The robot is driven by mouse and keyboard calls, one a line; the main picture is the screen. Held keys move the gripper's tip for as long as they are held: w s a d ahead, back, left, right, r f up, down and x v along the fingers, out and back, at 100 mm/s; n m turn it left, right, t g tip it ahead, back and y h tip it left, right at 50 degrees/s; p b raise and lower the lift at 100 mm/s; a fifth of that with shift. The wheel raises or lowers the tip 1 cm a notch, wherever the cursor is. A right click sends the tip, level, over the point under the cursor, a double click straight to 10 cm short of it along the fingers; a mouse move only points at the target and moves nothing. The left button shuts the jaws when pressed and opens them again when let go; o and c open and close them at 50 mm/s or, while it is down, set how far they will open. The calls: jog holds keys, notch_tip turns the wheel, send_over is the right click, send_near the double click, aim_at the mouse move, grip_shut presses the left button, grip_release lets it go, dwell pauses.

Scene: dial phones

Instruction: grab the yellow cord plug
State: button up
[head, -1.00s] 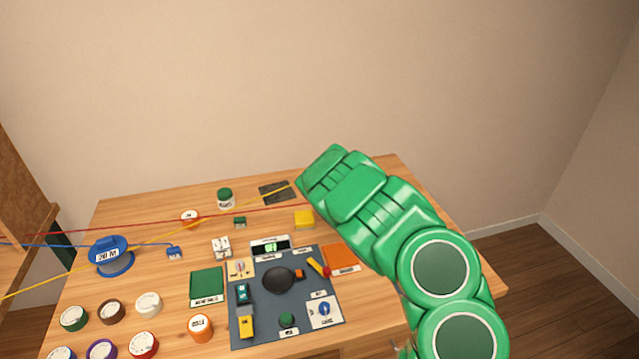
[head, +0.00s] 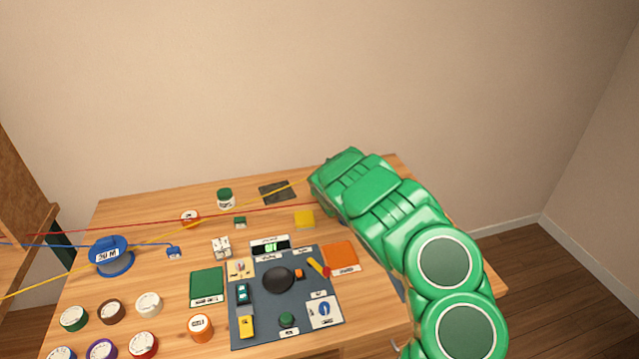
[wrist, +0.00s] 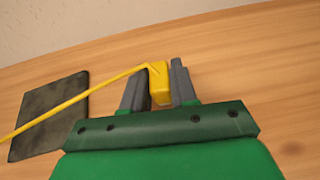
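The yellow cord plug (wrist: 160,88) shows in the wrist view, standing between the two grey fingers of my gripper (wrist: 159,80). The fingers are on either side of it, with narrow gaps near their bases, so they look open around it. The yellow cord (wrist: 75,101) runs from the plug down to the left, across a dark square pad. In the head view the cord (head: 200,224) crosses the table and passes behind my green arm, which hides the plug and the fingers there.
The dark pad (head: 277,192) lies left of my gripper on the wooden table (head: 150,207). A red cord (head: 130,223) also crosses the table. A blue reel (head: 110,255) and several round lids stand at the left.

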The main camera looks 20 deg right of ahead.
grip_shut()
jog(key=shift+r, duration=0.1)
jog(key=shift+r, duration=0.6)
notch_tip(320, 180, up, 2)
jog(key=shift+r, duration=0.1)
jog(key=w+a+r+v, duration=0.1)
jog(key=r+v, duration=0.2)
jog(key=v, duration=1.3)
